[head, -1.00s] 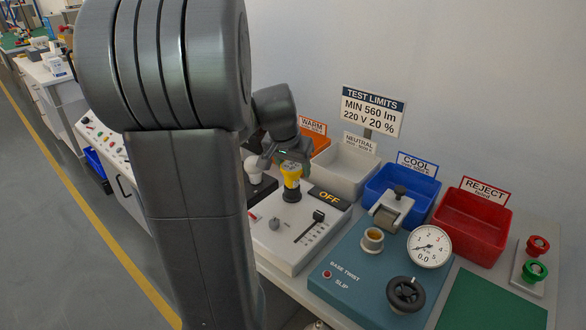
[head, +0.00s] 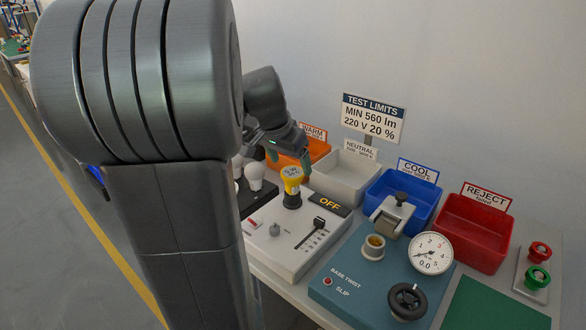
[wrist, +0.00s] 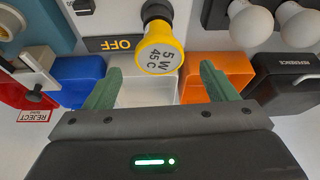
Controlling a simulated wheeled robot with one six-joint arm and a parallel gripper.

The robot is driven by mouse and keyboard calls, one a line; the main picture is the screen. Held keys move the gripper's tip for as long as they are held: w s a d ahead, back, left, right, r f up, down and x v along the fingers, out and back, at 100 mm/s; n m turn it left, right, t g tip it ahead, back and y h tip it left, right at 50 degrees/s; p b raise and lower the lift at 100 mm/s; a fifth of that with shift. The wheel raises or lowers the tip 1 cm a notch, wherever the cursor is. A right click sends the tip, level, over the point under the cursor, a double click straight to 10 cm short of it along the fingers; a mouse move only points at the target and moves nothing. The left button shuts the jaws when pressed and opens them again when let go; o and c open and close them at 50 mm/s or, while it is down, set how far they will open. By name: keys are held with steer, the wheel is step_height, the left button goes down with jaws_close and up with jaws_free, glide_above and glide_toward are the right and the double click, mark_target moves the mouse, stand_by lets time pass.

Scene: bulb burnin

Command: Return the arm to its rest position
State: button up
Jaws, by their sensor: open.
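My gripper (wrist: 158,90) is open in the wrist view, with its two green fingers apart and nothing between them. In the head view my gripper (head: 290,145) is above and behind a yellow-topped piece (head: 292,180) that stands upright in a dark socket on the white test unit. The wrist view shows this yellow piece (wrist: 155,52), marked 5 W 45 C, just beyond the fingertips and apart from them. My large arm link covers the left part of the head view.
White bulbs (head: 256,176) stand left of the test unit (head: 285,250), whose sign reads OFF. Orange (head: 320,149), white (head: 345,172), blue (head: 412,215) and red (head: 470,230) bins line the wall. A blue-green twist fixture (head: 345,265) with a gauge stands in front.

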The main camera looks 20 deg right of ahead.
mark_target(293, 171)
steer(key=v, duration=0.8)
steer(key=shift+a+r+p, duration=0.15)
steer(key=shift+r+p, duration=0.2)
steer(key=shift+p, duration=0.05)
steer(key=shift+f, duration=0.1)
steer(key=b+x, duration=0.1)
steer(key=x, duration=1.2)
steer(key=shift+s+b, duration=0.15)
steer(key=shift+b, duration=0.2)
steer(key=shift+d+f, duration=0.25)
steer(key=shift+f, duration=0.05)
steer(key=shift+r+n+p, duration=0.1)
steer(key=shift+n+p, duration=0.3)
steer(key=shift+n, duration=0.2)
steer(key=shift+n+t+y, duration=0.3)
steer(key=shift+n, duration=0.1)
steer(key=shift+m, duration=0.3)
